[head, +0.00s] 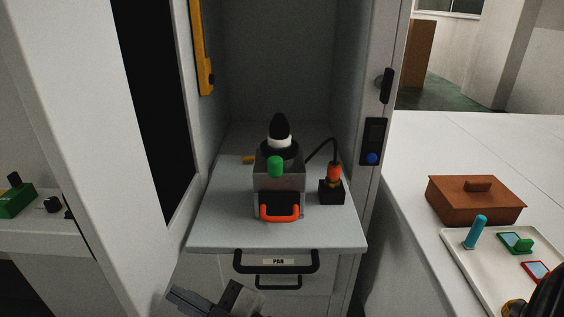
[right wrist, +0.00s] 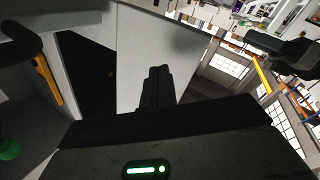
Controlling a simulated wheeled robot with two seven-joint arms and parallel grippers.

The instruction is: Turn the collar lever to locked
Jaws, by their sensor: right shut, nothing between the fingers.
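The collar unit (head: 279,178) is a grey block on the pale pull-out shelf, with a black cone on a white and black collar on top. A green knob (head: 275,166) at its front looks like the end of the collar lever; the lever's arm is hidden behind it. An orange handle (head: 279,213) sits low on the front. My right gripper (head: 183,297) is at the bottom of the head view, below and left of the unit, apart from it. Its fingers (right wrist: 157,88) are shut and empty in the right wrist view. My left gripper is out of view.
The shelf (head: 225,220) lies between cabinet walls, above a drawer with black handles (head: 276,268). On the right table are a brown box (head: 475,203) and a white tray (head: 462,260).

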